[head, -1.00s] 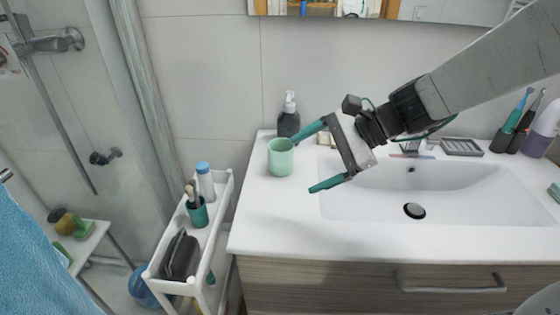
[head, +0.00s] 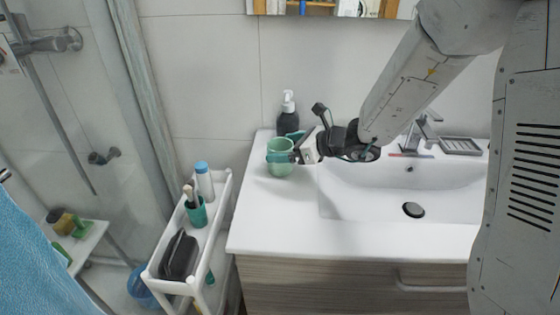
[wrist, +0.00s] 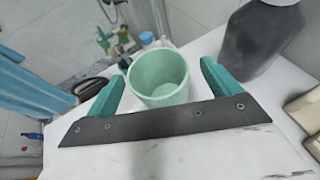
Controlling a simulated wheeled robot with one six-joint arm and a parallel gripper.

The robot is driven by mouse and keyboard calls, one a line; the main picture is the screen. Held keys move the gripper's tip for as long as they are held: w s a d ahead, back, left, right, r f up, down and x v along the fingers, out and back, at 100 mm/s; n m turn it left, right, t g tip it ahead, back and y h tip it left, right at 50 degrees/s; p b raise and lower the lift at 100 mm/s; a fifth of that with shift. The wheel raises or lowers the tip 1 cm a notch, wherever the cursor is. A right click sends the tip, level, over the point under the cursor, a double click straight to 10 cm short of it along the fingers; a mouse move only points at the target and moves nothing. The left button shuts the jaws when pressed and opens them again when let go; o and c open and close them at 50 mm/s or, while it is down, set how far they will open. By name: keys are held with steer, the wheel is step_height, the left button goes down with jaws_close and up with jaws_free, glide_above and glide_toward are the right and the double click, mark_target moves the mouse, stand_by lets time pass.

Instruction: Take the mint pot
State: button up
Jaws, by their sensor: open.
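The mint pot (head: 281,169) stands upright on the left end of the white washbasin counter. It is a pale green, open-topped cup, and it looks empty in the wrist view (wrist: 160,76). My gripper (head: 283,152) is at the pot, coming from the right. In the wrist view my open gripper (wrist: 163,82) has one teal finger on each side of the pot. A gap shows between the pot and the right finger; the left finger is close to the pot's wall. In the head view a finger hides part of the pot.
A dark soap dispenser (head: 288,116) with a white pump stands just behind the pot. The white cart (head: 223,212) with a teal cup (head: 196,213) and a dark bag (head: 179,256) is at the left. The counter in front (head: 275,222) is clear.

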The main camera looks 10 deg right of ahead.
steer(key=shift+x, duration=0.95)
steer(key=c, duration=1.2)
